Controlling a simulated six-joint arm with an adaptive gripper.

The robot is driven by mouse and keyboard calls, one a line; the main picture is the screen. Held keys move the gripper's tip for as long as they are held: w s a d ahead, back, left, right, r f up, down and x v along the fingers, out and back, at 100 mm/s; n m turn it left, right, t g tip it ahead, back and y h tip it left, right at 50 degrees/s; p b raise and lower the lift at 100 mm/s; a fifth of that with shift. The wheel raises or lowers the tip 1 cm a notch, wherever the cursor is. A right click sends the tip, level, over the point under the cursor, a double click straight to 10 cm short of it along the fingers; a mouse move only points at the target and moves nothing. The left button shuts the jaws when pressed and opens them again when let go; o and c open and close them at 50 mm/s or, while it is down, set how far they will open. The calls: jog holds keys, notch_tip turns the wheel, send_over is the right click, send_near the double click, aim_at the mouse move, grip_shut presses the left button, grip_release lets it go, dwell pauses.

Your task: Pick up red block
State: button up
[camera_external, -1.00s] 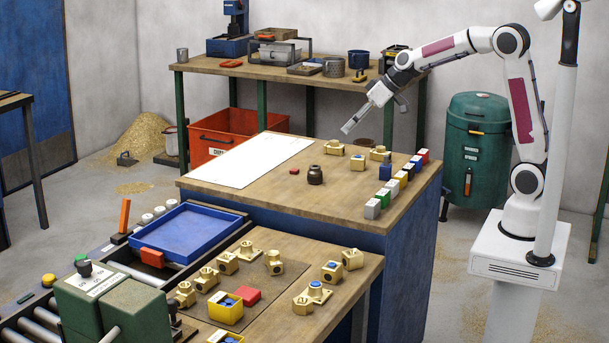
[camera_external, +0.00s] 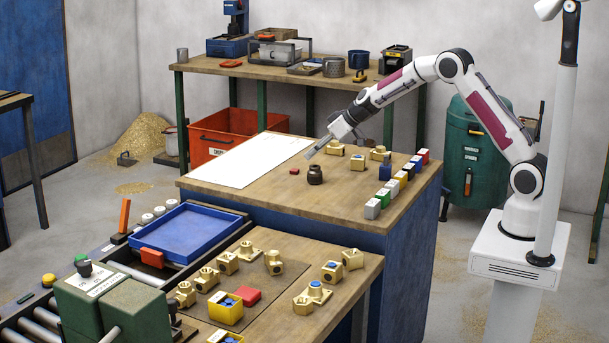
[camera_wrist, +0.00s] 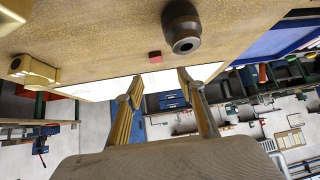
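A small red block (camera_external: 294,171) lies on the wooden top of the blue bench, left of a dark brown round part (camera_external: 315,174). In the wrist view the red block (camera_wrist: 155,57) shows beyond and between my fingertips, beside the brown part (camera_wrist: 181,26). My gripper (camera_external: 312,154) is above the bench, close to the block but apart from it. In the wrist view my gripper (camera_wrist: 159,80) has its two fingers spread, with nothing between them. Another red block (camera_external: 423,155) stands at the far end of the row of coloured blocks.
A white sheet (camera_external: 250,160) covers the bench's left part. Brass fittings (camera_external: 358,162) stand behind the brown part. A row of coloured blocks (camera_external: 384,197) lines the right edge. The front table has a red piece (camera_external: 248,296) and a yellow bin (camera_external: 226,312).

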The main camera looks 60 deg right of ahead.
aim_at(294, 169)
jog(key=shift+w+d+f, duration=0.35)
jog(key=shift+w+f, duration=0.05)
jog(key=shift+f, duration=0.2)
jog(key=shift+x, duration=1.3)
jog(key=shift+f, duration=0.1)
jog(key=shift+x, duration=2.5)
grip_shut()
